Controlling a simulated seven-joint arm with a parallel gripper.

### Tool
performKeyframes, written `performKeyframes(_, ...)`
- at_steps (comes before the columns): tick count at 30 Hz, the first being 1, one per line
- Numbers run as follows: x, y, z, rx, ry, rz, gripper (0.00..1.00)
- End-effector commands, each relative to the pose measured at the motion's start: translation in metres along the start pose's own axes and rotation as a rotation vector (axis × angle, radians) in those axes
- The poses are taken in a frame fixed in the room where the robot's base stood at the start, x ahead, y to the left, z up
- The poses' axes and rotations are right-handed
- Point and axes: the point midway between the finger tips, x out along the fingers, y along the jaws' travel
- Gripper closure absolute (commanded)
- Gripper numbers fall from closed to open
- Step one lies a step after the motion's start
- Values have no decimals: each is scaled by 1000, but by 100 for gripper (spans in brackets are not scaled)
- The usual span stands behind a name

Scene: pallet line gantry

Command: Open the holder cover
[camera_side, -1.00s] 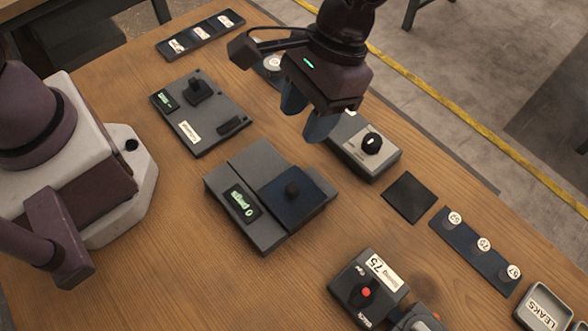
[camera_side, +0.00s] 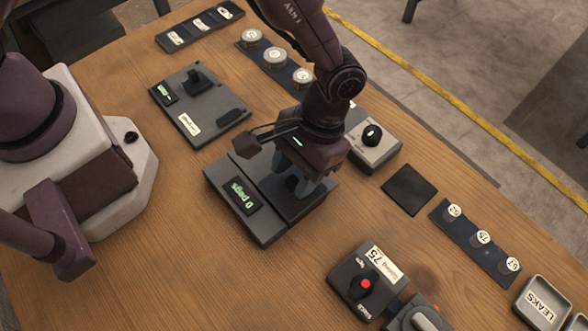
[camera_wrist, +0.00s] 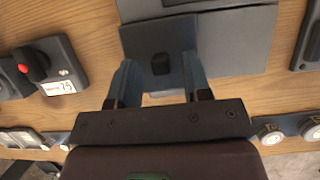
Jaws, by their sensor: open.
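The holder (camera_side: 262,222) is a dark grey box on the wooden table, with a green-lit display (camera_side: 241,194) reading "0 pegs". Its dark blue cover (camera_side: 312,205) lies flat and closed on the right part of the box; it also shows in the wrist view (camera_wrist: 140,38). A small black knob (camera_wrist: 160,64) stands up from the cover. My gripper (camera_side: 289,176) is open above the cover. In the wrist view its two blue fingers stand on either side of the knob, with a visible gap on each side. In the side view the fingers largely hide the knob.
A grey box with a black dial (camera_side: 372,135) stands just behind the holder. A panel with a black knob (camera_side: 198,105) lies to the left. A black pad (camera_side: 409,193), a strip with round tags (camera_side: 474,243) and a red-knobbed box (camera_side: 365,285) lie to the right.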

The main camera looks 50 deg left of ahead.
Motion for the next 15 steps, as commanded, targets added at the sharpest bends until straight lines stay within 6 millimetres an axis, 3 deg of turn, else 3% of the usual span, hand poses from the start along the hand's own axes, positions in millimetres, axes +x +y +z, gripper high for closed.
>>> performKeyframes(11, 7, 0, 0, 1, 0, -1, 55)
performKeyframes(15, 7, 0, 0, 1, 0, 0, 85)
